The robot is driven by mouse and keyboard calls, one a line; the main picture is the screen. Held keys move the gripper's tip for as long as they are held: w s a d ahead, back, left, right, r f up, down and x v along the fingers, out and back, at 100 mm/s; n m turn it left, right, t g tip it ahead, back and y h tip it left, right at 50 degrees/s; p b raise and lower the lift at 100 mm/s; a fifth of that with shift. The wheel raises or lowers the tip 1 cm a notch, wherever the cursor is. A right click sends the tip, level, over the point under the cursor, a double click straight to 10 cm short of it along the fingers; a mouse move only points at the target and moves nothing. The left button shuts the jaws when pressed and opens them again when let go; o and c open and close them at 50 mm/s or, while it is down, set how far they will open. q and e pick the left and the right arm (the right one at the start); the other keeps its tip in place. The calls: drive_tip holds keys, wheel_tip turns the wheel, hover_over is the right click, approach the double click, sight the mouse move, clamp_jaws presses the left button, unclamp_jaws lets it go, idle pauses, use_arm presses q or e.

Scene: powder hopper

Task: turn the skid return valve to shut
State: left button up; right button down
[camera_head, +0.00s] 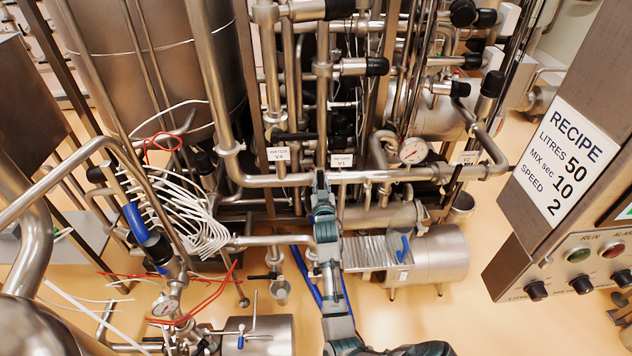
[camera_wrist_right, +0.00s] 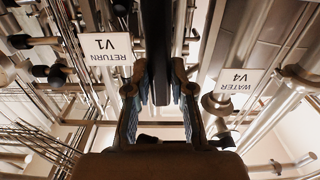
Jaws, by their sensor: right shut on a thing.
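The return valve's label, marked V1, shows in the head view (camera_head: 342,160) and upside down in the wrist view (camera_wrist_right: 105,48). My right gripper (camera_head: 320,182) reaches up from below, just left of this label. In the wrist view its two fingers (camera_wrist_right: 160,103) stand on either side of a long dark bar (camera_wrist_right: 158,45), which looks like the return valve handle. The gripper is shut on it. In the head view the gripper and arm hide most of the handle, so its exact angle is hard to tell. My left gripper is not in view.
The water label V4 (camera_wrist_right: 238,90) hangs close on the other side of the fingers. A horizontal steel pipe (camera_head: 400,175) crosses by the gripper, with a pressure gauge (camera_head: 413,150) above. A recipe panel (camera_head: 565,165) stands at the right. Open floor (camera_head: 400,320) lies below.

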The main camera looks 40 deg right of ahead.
drive_tip(key=shift+s+d+f+m, duration=0.2)
drive_tip(key=shift+d+f+m, duration=0.1)
drive_tip(key=shift+f+m, duration=0.2)
drive_tip(key=shift+m, duration=0.4)
drive_tip(key=shift+s+d, duration=0.15)
drive_tip(key=shift+d, duration=0.05)
drive_tip(key=c, duration=1)
unclamp_jaws()
drive_tip(key=shift+s+d+r, duration=0.1)
drive_tip(key=shift+r, duration=0.05)
drive_tip(key=shift+d+r+p, duration=0.1)
drive_tip(key=shift+d+p, duration=0.2)
drive_tip(key=shift+a+r, duration=0.15)
drive_tip(key=shift+a, duration=0.15)
